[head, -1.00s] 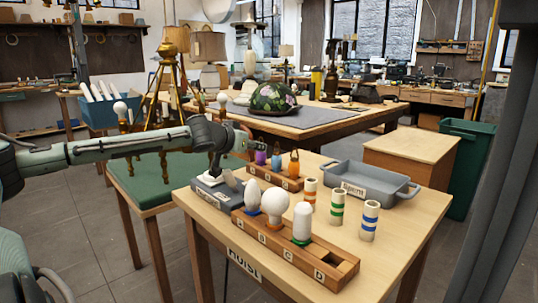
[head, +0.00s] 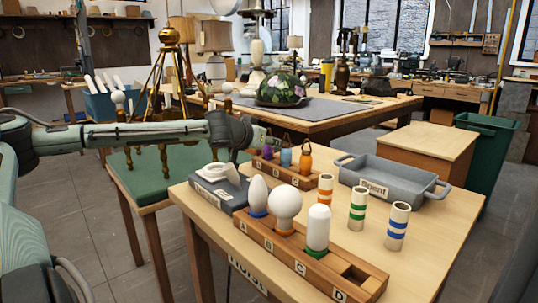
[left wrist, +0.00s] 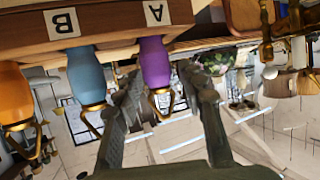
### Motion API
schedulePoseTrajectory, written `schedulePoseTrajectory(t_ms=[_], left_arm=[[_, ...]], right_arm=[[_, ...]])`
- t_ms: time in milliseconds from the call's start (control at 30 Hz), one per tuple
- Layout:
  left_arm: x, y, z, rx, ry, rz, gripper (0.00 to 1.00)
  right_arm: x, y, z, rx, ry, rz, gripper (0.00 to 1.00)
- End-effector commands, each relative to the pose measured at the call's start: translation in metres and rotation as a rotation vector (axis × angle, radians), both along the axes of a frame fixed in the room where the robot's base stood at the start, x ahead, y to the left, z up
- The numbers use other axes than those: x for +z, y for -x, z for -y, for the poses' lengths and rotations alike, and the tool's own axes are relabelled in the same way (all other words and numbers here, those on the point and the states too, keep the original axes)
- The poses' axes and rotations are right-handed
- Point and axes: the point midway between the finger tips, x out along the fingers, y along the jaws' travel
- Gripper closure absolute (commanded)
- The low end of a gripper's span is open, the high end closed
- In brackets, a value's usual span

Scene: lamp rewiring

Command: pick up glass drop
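Three glass drops, purple (head: 268,153), blue (head: 285,158) and orange (head: 306,161), stand in a wooden rack (head: 291,179) on the near table. In the left wrist view, which is upside down, the purple drop (left wrist: 154,62) is at label A, the blue drop (left wrist: 86,75) at label B, and the orange drop (left wrist: 15,95) beside it. Each has a metal hook. My left gripper (left wrist: 162,75) is open, its fingers on either side of the purple drop in the picture, with gaps visible; depth is unclear. My right gripper is out of view.
A labelled rack (head: 308,262) with several bulbs stands in front, a grey box (head: 215,195) at left. Three banded tubes, including a blue-banded one (head: 397,227), and a grey tray (head: 390,183) are to the right. Bare tabletop lies at the front right.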

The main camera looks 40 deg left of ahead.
Motion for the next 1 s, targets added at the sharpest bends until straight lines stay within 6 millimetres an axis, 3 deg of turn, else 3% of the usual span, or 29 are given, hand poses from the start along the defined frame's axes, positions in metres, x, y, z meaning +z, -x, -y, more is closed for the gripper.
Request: schedulePoseTrajectory(t_ms=[333,633,867,1000], left_arm=[[0.0,0.0,0.002,0.0,0.0,0.001,0.6],[-0.001,0.0,0.002,0.0,0.0,0.001,0.97],[0.001,0.0,0.002,0.0,-0.001,0.002,0.98],[0.016,-0.001,0.001,0.001,-0.001,0.005,0.98]], right_arm=[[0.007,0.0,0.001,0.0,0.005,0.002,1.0],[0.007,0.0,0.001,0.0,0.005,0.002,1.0],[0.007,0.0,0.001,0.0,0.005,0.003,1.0],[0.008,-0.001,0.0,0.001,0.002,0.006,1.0]])
